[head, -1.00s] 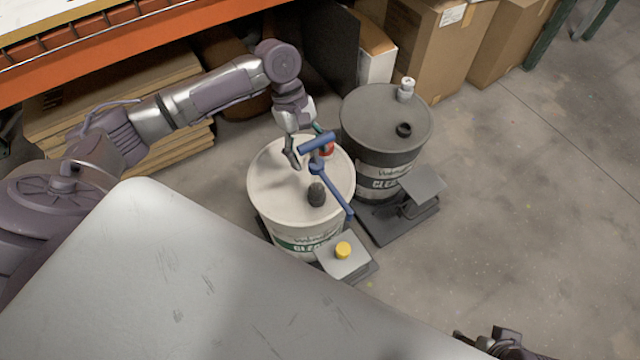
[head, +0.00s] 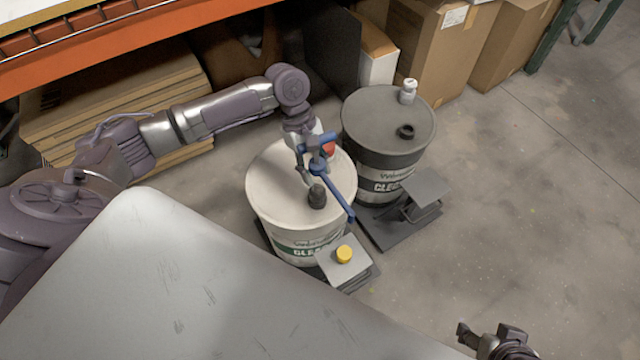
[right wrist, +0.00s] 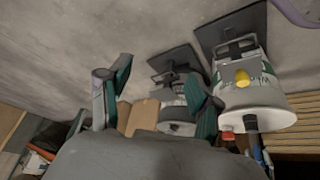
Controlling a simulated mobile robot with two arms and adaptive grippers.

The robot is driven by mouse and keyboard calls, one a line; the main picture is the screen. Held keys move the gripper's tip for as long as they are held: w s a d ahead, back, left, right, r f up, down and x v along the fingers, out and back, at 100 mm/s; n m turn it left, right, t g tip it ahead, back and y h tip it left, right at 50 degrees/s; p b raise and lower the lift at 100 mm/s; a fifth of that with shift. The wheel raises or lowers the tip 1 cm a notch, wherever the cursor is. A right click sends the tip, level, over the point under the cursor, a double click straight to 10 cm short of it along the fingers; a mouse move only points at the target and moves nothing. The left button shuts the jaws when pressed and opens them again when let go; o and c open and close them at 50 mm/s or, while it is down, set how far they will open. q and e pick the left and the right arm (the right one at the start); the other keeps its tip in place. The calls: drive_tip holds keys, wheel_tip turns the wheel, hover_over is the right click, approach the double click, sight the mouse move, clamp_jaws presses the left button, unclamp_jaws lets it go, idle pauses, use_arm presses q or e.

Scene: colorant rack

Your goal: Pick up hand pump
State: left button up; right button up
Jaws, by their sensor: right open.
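The blue hand pump (head: 338,195) is at the white drum (head: 268,205). Its long thin arm slants down to the right over the lid. My left gripper (head: 310,163) is at the pump's upper part, above the lid. The pump hides part of the fingers, so I cannot tell whether they have closed on it. My right gripper (head: 482,337) is at the bottom right of the head view, far from the pump. In the right wrist view the right gripper (right wrist: 157,78) is open and empty. The pump shows there as a small blue shape (right wrist: 257,150).
A dark grey drum (head: 385,115) stands right of the white one. A black cap (head: 317,197) and a red one (head: 328,149) are on the white lid. A yellow cap (head: 344,254) sits on a plate in front. Boxes (head: 435,45) stand behind; floor at right is clear.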

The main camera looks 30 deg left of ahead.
use_arm(q)
clamp_jaws()
drive_tip(key=shift+r, duration=0.2)
